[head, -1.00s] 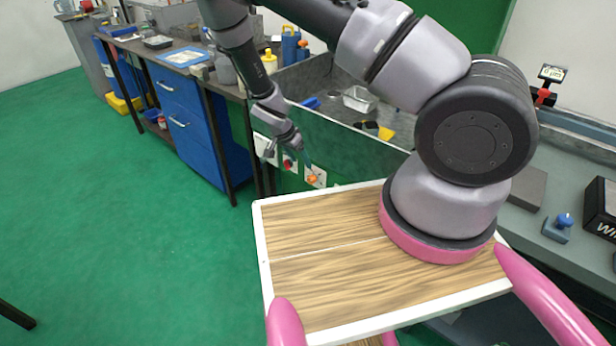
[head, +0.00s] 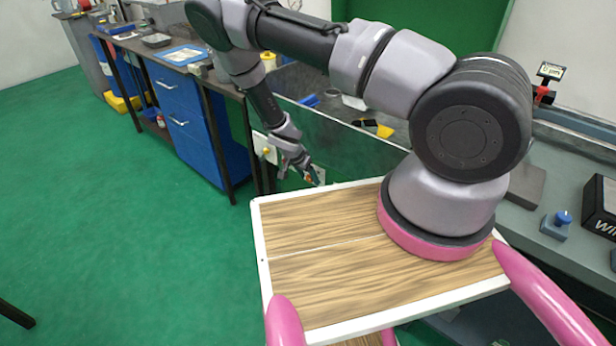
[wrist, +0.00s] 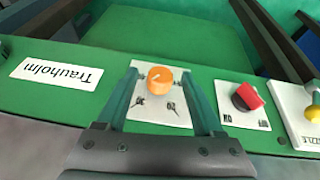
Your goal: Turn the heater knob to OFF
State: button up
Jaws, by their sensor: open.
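An orange knob (wrist: 160,77) with a pale pointer line sits on a white plate (wrist: 177,87) on the green panel. Small upside-down labels on the plate are too blurred to read surely, so I cannot confirm it is the heater knob. My gripper (wrist: 159,74) is open, with one finger on each side of the orange knob and a gap on both sides. How deep the fingertips reach around it is unclear. In the head view my gripper (head: 308,173) is at the panel and covers most of the orange knob.
To the right in the wrist view are a red knob (wrist: 246,96) on its own white plate and a yellow knob (wrist: 313,112). A name plate (wrist: 57,74) reading "Trauholm" is at left. In the head view, a wooden-topped cart (head: 320,250) stands close by. Green floor (head: 120,250) is clear at left.

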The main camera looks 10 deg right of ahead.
jog(key=shift+c, duration=0.3)
grip_shut()
jog(key=shift+w, duration=0.1)
jog(key=g+h, duration=0.2)
jog(key=shift+w+a+f+n+g, duration=0.1)
jog(key=shift+w+a+n+g, duration=0.1)
jog(key=shift+w+n+g, duration=0.15)
jog(key=shift+w+a+f+n+g+h, duration=0.15)
jog(key=shift+n+g+h, duration=0.25)
jog(key=shift+g+h, duration=0.7)
jog(key=shift+f+n+g+h, duration=0.2)
jog(key=shift+n+g+h, duration=0.15)
jog(key=shift+g+h, duration=0.65)
jog(key=shift+w+a+f+n+g+h, duration=0.15)
jog(key=shift+n+g+h, duration=0.25)
jog(key=shift+g+h, duration=0.7)
